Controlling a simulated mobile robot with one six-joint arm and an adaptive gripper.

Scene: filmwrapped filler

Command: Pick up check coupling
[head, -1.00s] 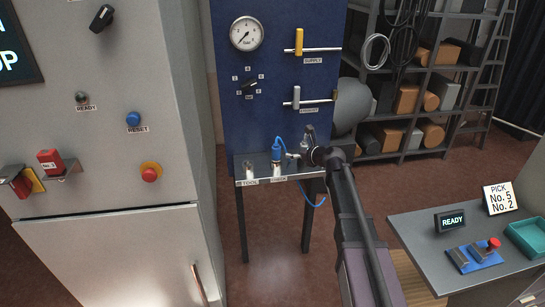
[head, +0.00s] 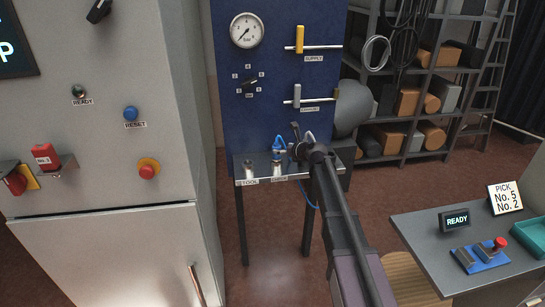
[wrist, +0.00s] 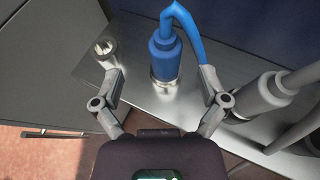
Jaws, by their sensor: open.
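The check coupling (head: 278,147) is a blue, upright piece with a blue hose at its top. It stands on a silver post over a label that seems to read CHECK, on a small metal shelf (head: 262,160). In the wrist view the blue coupling (wrist: 165,55) sits on its metal collar, ahead of and between my fingertips. My gripper (wrist: 162,76) is open and empty, one finger to each side of the coupling. Contact cannot be made out. In the head view my gripper (head: 294,148) is just right of the coupling and partly hidden by my wrist.
A bare silver post (wrist: 103,47) labelled TOOL stands left of the coupling. Grey cylindrical parts (wrist: 265,90) stand close to the right finger. The blue panel (head: 235,100) rises behind the shelf, and a grey cabinet (head: 110,240) stands to the left.

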